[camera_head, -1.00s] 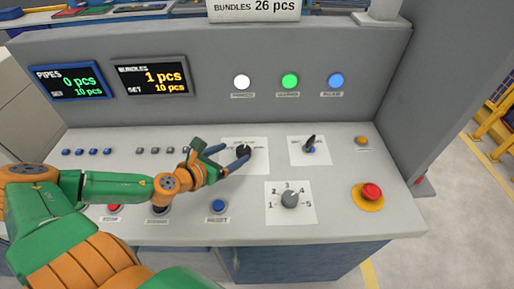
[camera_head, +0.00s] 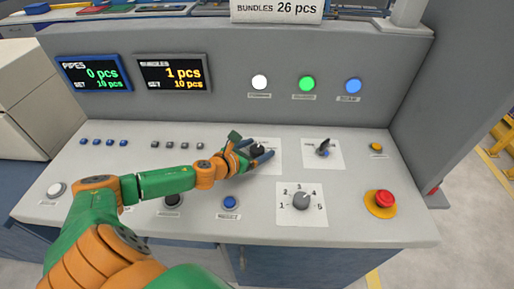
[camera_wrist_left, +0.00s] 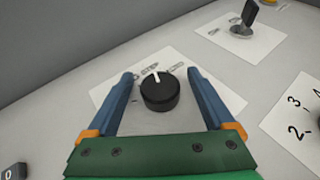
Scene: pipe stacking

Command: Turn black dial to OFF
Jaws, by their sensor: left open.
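The black dial (camera_head: 258,150) sits on a white label plate (camera_head: 272,163) on the sloped grey console. In the left wrist view the black dial (camera_wrist_left: 160,92) is round, with a white mark pointing up and slightly left. My left gripper (camera_head: 259,153) is open at the dial. In the left wrist view its blue fingers (camera_wrist_left: 165,88) stand on either side of the dial, with a gap on both sides. My right gripper is not in view.
To the right are a black lever switch (camera_head: 323,148), a grey numbered knob (camera_head: 300,201) and a red emergency button (camera_head: 384,198) on yellow. A blue button (camera_head: 230,202) lies in front. Two displays (camera_head: 172,74) and white, green and blue lamps stand on the back panel.

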